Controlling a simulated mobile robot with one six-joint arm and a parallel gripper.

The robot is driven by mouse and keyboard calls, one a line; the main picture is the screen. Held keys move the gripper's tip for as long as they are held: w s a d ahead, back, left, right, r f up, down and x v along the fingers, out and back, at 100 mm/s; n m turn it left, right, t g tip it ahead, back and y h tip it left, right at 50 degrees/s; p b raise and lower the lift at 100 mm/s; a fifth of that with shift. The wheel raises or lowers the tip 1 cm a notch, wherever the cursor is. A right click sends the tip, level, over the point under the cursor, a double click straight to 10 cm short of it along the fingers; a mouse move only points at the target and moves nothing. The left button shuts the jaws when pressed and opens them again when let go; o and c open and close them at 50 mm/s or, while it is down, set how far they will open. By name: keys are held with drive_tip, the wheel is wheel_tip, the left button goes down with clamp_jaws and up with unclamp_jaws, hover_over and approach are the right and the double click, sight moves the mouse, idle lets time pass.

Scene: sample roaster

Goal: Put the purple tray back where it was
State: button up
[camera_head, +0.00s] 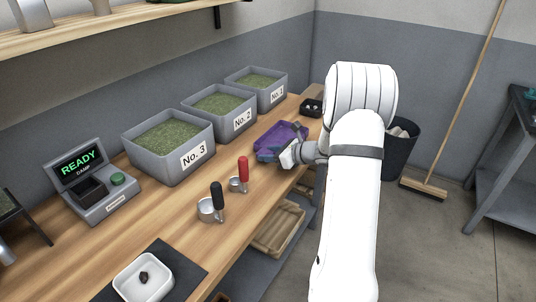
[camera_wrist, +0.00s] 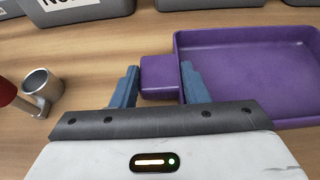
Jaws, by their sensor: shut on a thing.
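The purple tray (camera_head: 283,137) is on or just above the wooden bench near its far right end, in front of the No. 1 and No. 2 bins. In the wrist view the tray (camera_wrist: 250,44) is empty and extends to the right, with a small purple tab (camera_wrist: 160,76) on its left side. My gripper (camera_wrist: 160,88) has its two blue fingers on either side of this tab and is shut on it. In the head view my gripper (camera_head: 286,155) is at the tray's near edge. I cannot tell whether the tray touches the bench.
Bins No. 3 (camera_head: 172,162), No. 2 (camera_head: 240,122) and No. 1 (camera_head: 279,94) line the bench's back. A red-handled scoop (camera_head: 240,178) and a black-handled scoop (camera_head: 211,203) are left of the tray. A small black box (camera_head: 312,108) is beyond it.

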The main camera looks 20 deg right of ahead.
drive_tip(key=shift+r, duration=0.15)
drive_tip(key=o, duration=1.1)
